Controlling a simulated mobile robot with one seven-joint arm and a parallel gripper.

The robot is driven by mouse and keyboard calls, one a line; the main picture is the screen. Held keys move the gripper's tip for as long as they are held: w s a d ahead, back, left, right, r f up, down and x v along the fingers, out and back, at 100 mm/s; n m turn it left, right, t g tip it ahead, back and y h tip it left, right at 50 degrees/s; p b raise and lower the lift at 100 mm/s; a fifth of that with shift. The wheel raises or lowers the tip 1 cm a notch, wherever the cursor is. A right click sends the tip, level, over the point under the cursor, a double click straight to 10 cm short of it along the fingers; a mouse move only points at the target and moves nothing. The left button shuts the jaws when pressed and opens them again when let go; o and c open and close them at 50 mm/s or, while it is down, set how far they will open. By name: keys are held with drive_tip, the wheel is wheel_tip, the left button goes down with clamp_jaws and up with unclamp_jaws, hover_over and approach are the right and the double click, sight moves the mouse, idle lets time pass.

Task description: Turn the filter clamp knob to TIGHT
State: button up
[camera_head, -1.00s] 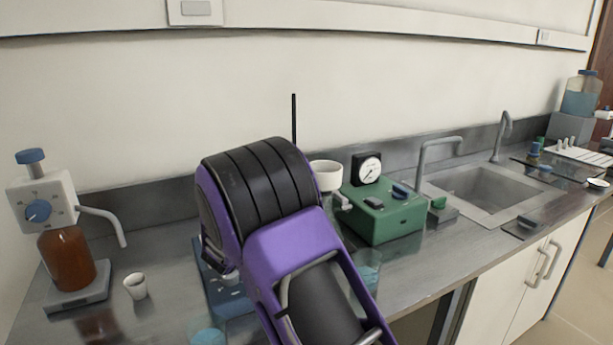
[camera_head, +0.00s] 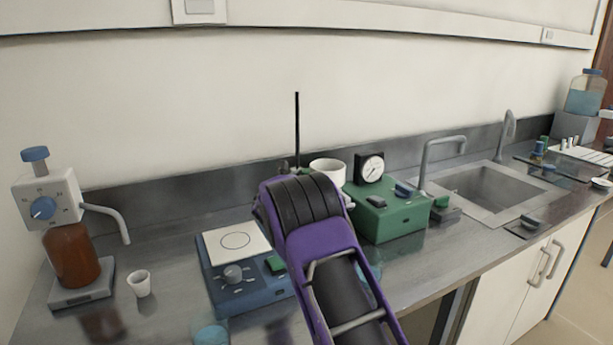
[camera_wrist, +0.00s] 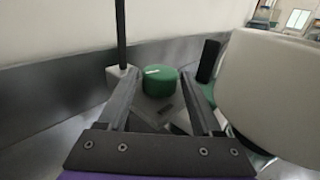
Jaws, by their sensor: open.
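A round green knob (camera_wrist: 160,84) with a short white mark on top shows in the wrist view. It appears to be the filter clamp knob, close to a dark upright rod (camera_wrist: 121,35). My gripper (camera_wrist: 160,76) is open, and its fingertips show on either side of the knob. I cannot tell whether they touch it. The mark's setting is too small to read. In the head view my purple and black arm hides the gripper and most of the clamp. The rod (camera_head: 297,125) rises behind my arm.
A white funnel-like cup (camera_head: 327,171) stands right beside the rod; it looms large at right in the wrist view (camera_wrist: 275,90). A green box (camera_head: 390,217) with a gauge is further right. A blue hotplate (camera_head: 245,290) and an amber bottle (camera_head: 72,255) are left.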

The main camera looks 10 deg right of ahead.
drive_tip(key=shift+w+d, duration=0.15)
clamp_jaws()
drive_tip(key=shift+w+a+r+m+g+h+p, duration=0.1)
drive_tip(key=shift+r+m+g+h+p, duration=0.05)
drive_tip(key=shift+m+g+h+p, duration=0.35)
drive_tip(key=shift+a+r+m+g+h+p, duration=0.1)
drive_tip(key=shift+m+g+h+p, duration=0.15)
drive_tip(key=shift+h+p, duration=0.35)
drive_tip(key=shift+w+m+g+h, duration=0.2)
drive_tip(key=shift+m+g+h, duration=0.95)
drive_tip(key=shift+h, duration=0.15)
drive_tip(key=shift+m+g+h, duration=0.4)
drive_tip(key=shift+m+g, duration=0.1)
drive_tip(key=shift+g, duration=0.1)
